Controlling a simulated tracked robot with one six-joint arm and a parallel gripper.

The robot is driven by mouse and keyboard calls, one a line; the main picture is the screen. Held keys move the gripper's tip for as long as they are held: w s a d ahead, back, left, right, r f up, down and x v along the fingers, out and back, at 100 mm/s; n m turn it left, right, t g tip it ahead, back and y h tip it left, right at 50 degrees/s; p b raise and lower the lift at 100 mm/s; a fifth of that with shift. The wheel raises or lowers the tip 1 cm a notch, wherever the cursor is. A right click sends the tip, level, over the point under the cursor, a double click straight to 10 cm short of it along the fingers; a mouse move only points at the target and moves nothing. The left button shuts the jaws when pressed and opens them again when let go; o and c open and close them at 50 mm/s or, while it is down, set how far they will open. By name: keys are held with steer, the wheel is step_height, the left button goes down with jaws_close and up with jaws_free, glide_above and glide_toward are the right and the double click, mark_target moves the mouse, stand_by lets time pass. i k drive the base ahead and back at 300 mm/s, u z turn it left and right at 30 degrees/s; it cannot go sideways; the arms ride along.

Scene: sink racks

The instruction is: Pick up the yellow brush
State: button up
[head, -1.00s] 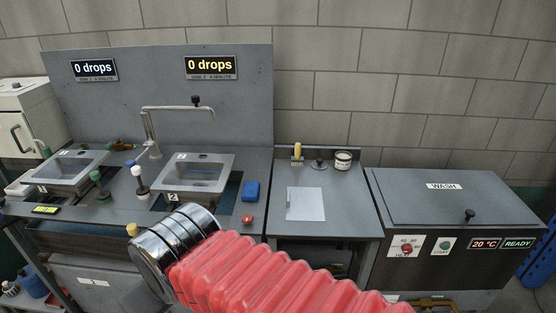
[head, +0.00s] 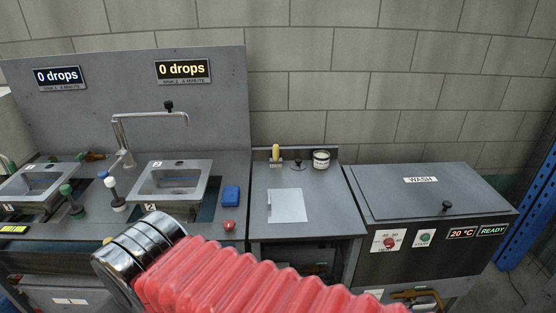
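A small yellow-handled object, which looks like the yellow brush (head: 275,153), stands upright at the back of the grey side table, against its low back edge. It is small in the head view, so its bristles are hard to make out. My arm, with a red ribbed sleeve and a chrome end, crosses the lower middle of the view, in front of the sink counter and well short of the brush. My gripper's fingers do not show.
The side table (head: 262,222) also holds a white sheet (head: 287,205), a dark knobbed disc (head: 297,165) and a labelled tin (head: 321,161). Right of it stands the wash unit (head: 400,195). Left are two sinks, a tall faucet (head: 122,140), a blue block (head: 231,195) and a red knob (head: 229,226).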

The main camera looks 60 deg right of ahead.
mark_target(276, 162)
steer(key=i, duration=0.95)
steer(key=u, duration=0.05)
